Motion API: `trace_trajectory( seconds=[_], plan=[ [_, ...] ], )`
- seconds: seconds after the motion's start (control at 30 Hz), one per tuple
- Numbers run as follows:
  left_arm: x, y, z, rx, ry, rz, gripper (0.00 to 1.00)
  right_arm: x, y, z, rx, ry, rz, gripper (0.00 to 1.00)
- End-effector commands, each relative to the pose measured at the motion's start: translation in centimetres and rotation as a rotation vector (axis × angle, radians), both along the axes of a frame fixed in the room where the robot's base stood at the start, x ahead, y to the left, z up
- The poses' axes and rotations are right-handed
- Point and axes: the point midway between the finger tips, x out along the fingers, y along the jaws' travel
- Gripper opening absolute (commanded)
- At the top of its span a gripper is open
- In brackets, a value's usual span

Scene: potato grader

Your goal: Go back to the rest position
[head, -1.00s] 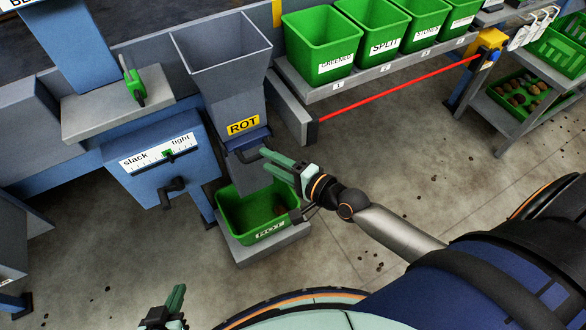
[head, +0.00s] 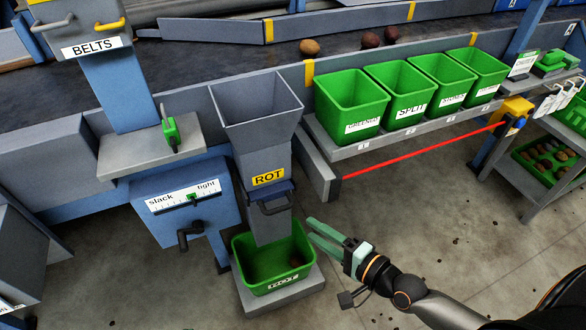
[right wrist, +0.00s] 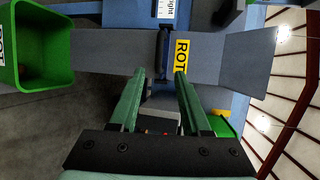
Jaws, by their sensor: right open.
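My right gripper (head: 328,238) is open and empty, to the right of the rot chute in the head view. Its two green fingers also show in the right wrist view (right wrist: 158,100), with nothing between them but background. The grey chute with the yellow ROT label (head: 268,178) stands above the green rot bin (head: 240,262). That bin has something brown inside and sits on a grey base. My left gripper is out of view.
Several green bins (head: 350,108) stand on a grey shelf at the right, with a red bar (head: 420,152) below. A slack/tight panel (head: 185,212) with a crank is at the left. Potatoes (head: 310,47) lie on the dark belt behind. Open floor is at the lower right.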

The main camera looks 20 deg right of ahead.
Motion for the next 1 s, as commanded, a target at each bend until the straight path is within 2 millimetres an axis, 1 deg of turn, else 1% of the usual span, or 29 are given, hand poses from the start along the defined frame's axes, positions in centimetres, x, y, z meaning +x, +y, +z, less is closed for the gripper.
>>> trace_trajectory(
  seconds=[0.17,0.27,0.37,0.47,0.5,0.57,0.6,0.73,0.77,0.8,0.87,0.9,1.0],
  plan=[
    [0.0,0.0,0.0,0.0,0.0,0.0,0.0,-0.1,0.1,-0.1,-0.012,-0.001,0.005,0.47],
    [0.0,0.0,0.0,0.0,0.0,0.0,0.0,-0.7,1.0,-0.8,-0.104,-0.015,0.036,0.47],
    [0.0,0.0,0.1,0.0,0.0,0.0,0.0,-2.0,2.5,-2.3,-0.312,-0.046,0.11,0.47],
    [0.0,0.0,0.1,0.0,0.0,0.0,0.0,-3.7,4.2,-4.5,-0.61,-0.084,0.22,0.47],
    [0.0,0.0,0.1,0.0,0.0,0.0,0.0,-4.4,4.6,-5.4,-0.738,-0.1,0.27,0.47],
    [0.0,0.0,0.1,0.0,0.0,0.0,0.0,-5.5,5.2,-6.7,-0.925,-0.116,0.353,0.47],
    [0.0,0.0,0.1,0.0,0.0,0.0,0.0,-6.2,5.4,-7.5,-1.049,-0.125,0.41,0.47],
    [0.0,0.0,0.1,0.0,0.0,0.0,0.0,-8.7,5.2,-10.0,-1.431,-0.125,0.625,0.47],
    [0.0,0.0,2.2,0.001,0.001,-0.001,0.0,-8.7,4.9,-8.2,-1.453,-0.126,0.633,0.47],
    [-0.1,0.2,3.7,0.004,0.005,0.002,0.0,-8.7,4.6,-6.5,-1.448,-0.125,0.624,0.47],
    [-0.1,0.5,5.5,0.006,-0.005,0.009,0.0,-8.8,4.2,-5.1,-1.448,-0.118,0.616,0.47],
    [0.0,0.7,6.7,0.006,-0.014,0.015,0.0,-8.9,4.0,-4.3,-1.45,-0.113,0.613,0.47],
    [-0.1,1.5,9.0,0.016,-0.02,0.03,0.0,-9.2,3.5,-2.0,-1.453,-0.103,0.603,0.47]
  ],
)
